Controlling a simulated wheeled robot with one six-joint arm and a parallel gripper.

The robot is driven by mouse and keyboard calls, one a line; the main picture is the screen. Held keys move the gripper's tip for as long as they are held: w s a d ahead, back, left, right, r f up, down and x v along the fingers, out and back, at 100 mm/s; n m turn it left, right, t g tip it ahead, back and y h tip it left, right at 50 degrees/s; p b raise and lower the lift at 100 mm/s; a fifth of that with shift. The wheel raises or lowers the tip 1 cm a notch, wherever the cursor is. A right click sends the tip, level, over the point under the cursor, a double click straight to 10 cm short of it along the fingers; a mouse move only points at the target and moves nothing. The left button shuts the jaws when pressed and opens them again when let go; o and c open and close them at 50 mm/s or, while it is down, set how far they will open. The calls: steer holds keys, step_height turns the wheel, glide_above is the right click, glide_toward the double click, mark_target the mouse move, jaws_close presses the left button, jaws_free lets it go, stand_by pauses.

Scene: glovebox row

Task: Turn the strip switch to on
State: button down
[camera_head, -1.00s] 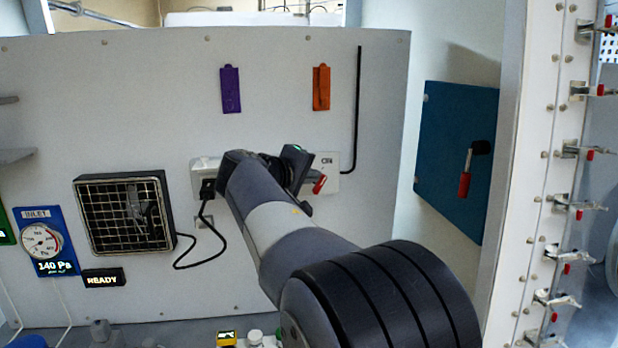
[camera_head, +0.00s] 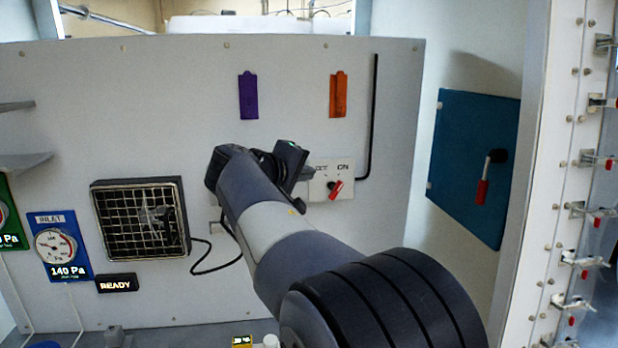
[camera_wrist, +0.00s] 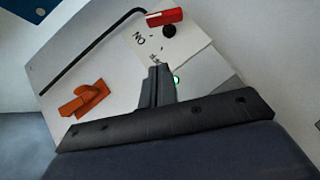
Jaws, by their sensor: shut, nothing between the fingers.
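The strip switch is a white plate (camera_head: 319,190) marked OFF and ON on the grey wall panel, with a small red-handled lever (camera_head: 335,189). The red handle sits below the ON mark. In the wrist view the plate (camera_wrist: 196,42) appears upside down, with a black pivot knob (camera_wrist: 170,31) and the red handle (camera_wrist: 165,17). My gripper (camera_head: 307,174) is shut and empty, just left of the plate, and covers its left part. Its fingers also show in the wrist view (camera_wrist: 160,80), apart from the red handle. Whether they touch the plate I cannot tell.
A purple tag (camera_head: 248,96) and an orange tag (camera_head: 338,95) are on the panel above. A black rod (camera_head: 371,120) runs down right of the plate. A blue panel (camera_head: 470,165) with a red-handled lever is on the right wall. A fan grille (camera_head: 140,218) is at left.

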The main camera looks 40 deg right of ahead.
steer(key=b+v, duration=0.1)
steer(key=v, duration=0.7)
steer(key=shift+s+r+b, duration=0.35)
steer(key=shift+s+r, duration=0.05)
steer(key=shift+s, duration=0.1)
steer(key=shift+d, duration=0.15)
